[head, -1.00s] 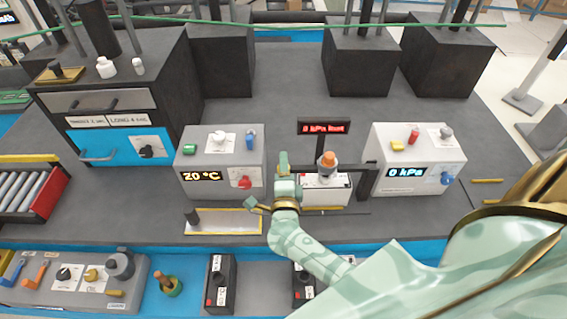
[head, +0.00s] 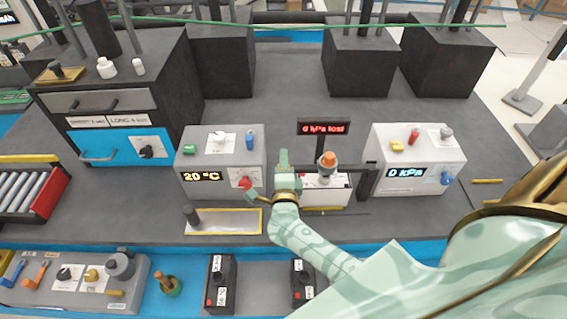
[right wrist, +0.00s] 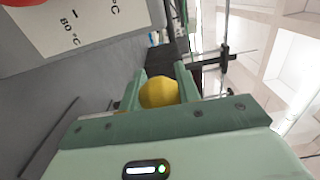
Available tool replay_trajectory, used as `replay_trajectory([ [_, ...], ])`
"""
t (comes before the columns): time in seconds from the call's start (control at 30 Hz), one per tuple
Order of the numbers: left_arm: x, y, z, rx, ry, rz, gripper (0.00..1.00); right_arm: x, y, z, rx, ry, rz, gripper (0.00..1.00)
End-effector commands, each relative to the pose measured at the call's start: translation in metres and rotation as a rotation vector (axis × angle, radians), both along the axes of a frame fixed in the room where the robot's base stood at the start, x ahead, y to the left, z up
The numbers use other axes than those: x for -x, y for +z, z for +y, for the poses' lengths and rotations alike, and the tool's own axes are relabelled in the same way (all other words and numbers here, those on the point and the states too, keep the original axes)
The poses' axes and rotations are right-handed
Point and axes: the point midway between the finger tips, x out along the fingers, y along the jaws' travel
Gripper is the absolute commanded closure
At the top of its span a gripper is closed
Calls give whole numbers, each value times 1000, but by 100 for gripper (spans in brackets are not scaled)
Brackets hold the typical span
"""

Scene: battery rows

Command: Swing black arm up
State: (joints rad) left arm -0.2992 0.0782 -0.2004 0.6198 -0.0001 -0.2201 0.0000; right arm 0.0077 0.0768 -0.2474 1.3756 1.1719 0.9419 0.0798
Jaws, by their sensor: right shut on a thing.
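My right gripper (head: 270,180) is in front of the small station between the two grey boxes in the head view. In the right wrist view its fingers (right wrist: 160,92) are shut on a yellow ball knob (right wrist: 158,92). A black bar, apparently the black arm (right wrist: 168,62), shows just behind the knob. In the head view my gripper hides the knob and much of the bar; the black post (head: 368,181) stands at the station's right. A battery with an orange-topped plug (head: 327,160) sits at the station. My left gripper is not in view.
The grey box reading 20 °C (head: 200,188) has a red knob (head: 246,183) close to my gripper's left finger. The box reading 0 kPa (head: 425,180) stands right of the post. A red-lettered display (head: 323,127) stands behind the station.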

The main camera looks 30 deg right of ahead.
Motion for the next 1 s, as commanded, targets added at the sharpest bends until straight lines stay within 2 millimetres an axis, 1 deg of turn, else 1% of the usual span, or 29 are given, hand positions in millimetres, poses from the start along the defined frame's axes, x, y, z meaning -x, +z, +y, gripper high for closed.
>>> replay_trajectory([
  [0.17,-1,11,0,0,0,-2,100,0,15,0,-40,0,-26,100],
  [0.37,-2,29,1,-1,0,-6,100,1,36,-2,-112,-1,-71,100],
  [1.0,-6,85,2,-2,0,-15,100,11,110,-18,-383,-1,-238,100],
])
